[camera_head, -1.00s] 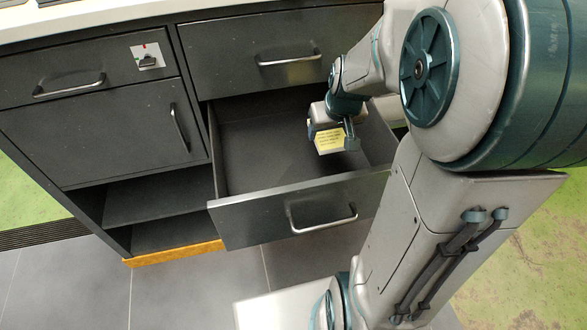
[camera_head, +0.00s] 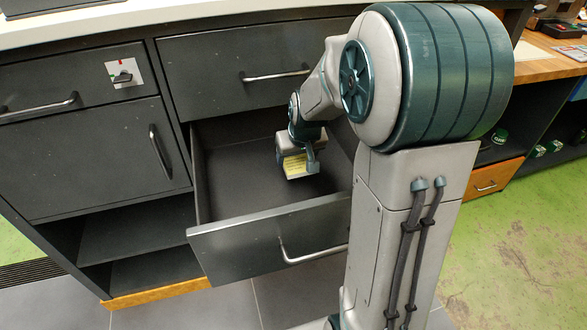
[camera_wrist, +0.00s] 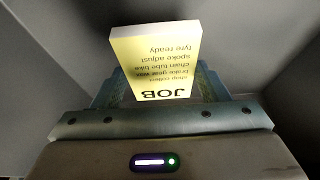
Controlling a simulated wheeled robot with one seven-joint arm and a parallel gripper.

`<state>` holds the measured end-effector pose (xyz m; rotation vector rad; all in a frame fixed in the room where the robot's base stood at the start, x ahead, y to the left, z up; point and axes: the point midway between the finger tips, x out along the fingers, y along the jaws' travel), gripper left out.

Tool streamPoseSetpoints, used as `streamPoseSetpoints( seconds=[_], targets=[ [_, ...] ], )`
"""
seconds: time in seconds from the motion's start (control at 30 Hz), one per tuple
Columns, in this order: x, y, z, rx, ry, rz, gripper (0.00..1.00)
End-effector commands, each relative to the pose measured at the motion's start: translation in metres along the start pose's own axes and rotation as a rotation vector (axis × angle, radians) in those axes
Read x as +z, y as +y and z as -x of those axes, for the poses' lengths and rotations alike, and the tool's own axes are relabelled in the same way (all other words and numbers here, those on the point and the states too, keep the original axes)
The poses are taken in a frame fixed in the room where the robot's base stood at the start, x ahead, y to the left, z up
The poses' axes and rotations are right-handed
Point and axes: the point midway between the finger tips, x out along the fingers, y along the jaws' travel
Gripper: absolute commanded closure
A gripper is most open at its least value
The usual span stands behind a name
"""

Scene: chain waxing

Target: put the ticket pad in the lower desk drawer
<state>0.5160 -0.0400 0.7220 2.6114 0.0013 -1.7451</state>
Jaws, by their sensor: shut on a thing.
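The ticket pad (camera_head: 294,165) is a small yellow pad with black print. In the wrist view the pad (camera_wrist: 155,58) shows the word JOB and smaller lines of text. My gripper (camera_head: 297,168) is shut on it and holds it inside the open lower desk drawer (camera_head: 245,230). The drawer is pulled out and its dark floor looks empty around the pad. In the wrist view grey drawer walls (camera_wrist: 50,40) surround the pad. I cannot tell whether the pad touches the drawer floor.
A closed upper drawer (camera_head: 230,75) with a bar handle sits directly above the open one. A closed cupboard door (camera_head: 90,160) and open shelves (camera_head: 135,230) are to the left. A wooden-topped bench (camera_head: 550,65) stands at the right.

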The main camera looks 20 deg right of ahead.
Motion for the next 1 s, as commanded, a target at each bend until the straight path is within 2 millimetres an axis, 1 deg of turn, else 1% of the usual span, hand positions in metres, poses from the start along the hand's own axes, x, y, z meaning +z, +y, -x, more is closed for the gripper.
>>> streamPoseSetpoints(
  seconds=[0.03,0.1,0.2,0.27,0.43,0.5,0.73,0.87,0.9,0.97,1.0],
  targets=[
    [-0.003,-0.002,-0.006,0.000,-0.001,0.001,0.56],
    [-0.006,-0.004,-0.010,0.000,0.000,0.001,0.56],
    [-0.007,-0.004,-0.014,0.000,-0.001,0.000,0.56],
    [-0.004,-0.004,-0.019,0.000,-0.002,-0.001,0.56],
    [0.006,-0.004,-0.044,0.000,-0.004,-0.001,0.56],
    [0.008,-0.004,-0.049,0.000,-0.002,-0.001,0.56],
    [0.008,-0.004,-0.048,0.001,0.000,-0.001,0.56],
    [0.009,-0.004,-0.052,0.001,0.000,-0.001,0.56],
    [0.009,-0.004,-0.051,0.001,0.000,-0.001,0.27],
    [0.009,-0.004,-0.051,0.001,0.000,-0.001,0.11],
    [0.009,-0.004,-0.051,0.001,0.000,-0.001,0.11]
  ],
)
